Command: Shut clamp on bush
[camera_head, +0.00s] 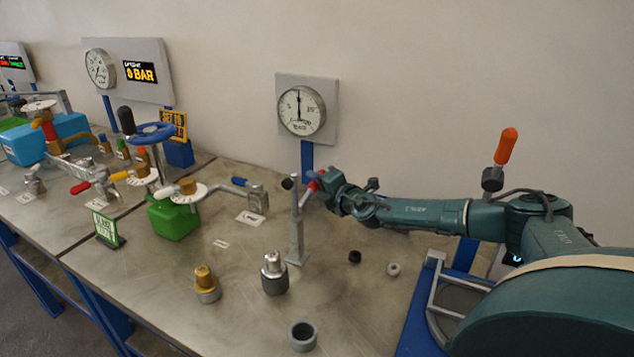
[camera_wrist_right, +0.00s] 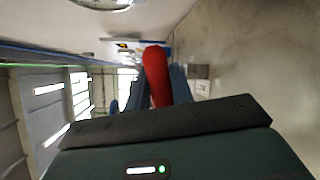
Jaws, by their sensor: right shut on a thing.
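My right gripper (camera_head: 318,187) reaches in from the right at the top of a slim grey post (camera_head: 296,240). It is shut on a red handle (camera_head: 312,186). In the right wrist view the red handle (camera_wrist_right: 156,75) stands between the two blue-grey fingers. A small dark round end (camera_head: 288,183) shows just left of the post's top. The clamp and bush cannot be clearly told apart there, nor whether the clamp is open or closed. My left gripper is not in view.
A steel fitting (camera_head: 273,274), a brass fitting (camera_head: 205,284) and a grey ring (camera_head: 303,335) stand in front of the post. A black ring (camera_head: 354,257) and a pale ring (camera_head: 393,269) lie to its right. A pressure gauge (camera_head: 301,110) is behind. A green vessel (camera_head: 173,219) stands left.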

